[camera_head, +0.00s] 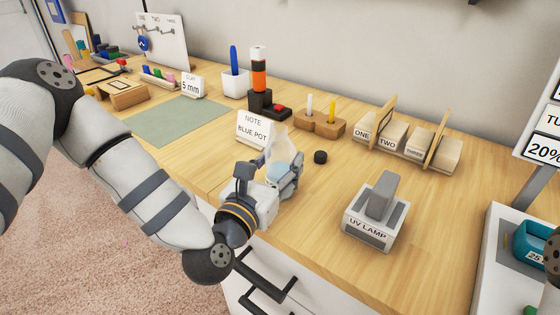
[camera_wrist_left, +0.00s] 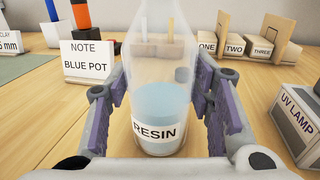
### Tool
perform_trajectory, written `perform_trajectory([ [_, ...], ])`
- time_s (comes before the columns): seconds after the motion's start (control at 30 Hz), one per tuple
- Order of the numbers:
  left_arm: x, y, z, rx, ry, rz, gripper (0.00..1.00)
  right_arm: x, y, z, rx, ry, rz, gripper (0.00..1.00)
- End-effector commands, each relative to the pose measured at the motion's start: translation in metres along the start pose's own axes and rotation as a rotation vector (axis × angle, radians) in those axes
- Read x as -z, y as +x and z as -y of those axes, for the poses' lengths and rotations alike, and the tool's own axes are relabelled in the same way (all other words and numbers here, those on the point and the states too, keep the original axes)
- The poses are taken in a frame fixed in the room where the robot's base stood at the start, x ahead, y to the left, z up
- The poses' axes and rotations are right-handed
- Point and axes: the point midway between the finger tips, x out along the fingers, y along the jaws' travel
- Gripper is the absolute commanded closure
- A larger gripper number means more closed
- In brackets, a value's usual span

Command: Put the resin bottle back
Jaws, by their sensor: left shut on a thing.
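The resin bottle (camera_wrist_left: 158,112) is clear, with pale blue liquid low inside and a white RESIN label. It stands upright between the fingers of my left gripper (camera_wrist_left: 160,110), which is shut on it near the front edge of the wooden worktop. In the head view the bottle (camera_head: 281,155) is partly hidden by my left gripper (camera_head: 277,178). Whether its base touches the worktop is hard to tell. My right gripper is not in view.
A small black round piece (camera_head: 320,157) lies right of the bottle. A NOTE BLUE POT card (camera_head: 253,129) stands behind. The UV lamp (camera_head: 377,214) stands to the right, labelled blocks (camera_head: 393,135) behind it. A green mat (camera_head: 178,121) lies left; bare wood surrounds the lamp.

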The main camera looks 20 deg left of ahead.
Motion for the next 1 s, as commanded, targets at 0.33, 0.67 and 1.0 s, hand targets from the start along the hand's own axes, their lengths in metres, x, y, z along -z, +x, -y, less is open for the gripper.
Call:
perform_trajectory([
  [0.33,0.001,0.001,-0.001,-0.002,0.0,0.004,0.32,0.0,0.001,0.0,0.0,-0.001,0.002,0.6],
  [0.67,-0.002,-0.013,-0.001,-0.002,-0.001,0.001,0.32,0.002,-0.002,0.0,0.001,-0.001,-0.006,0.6],
  [1.0,-0.004,-0.098,0.0,-0.001,-0.001,0.002,0.32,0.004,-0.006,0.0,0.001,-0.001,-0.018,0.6],
])
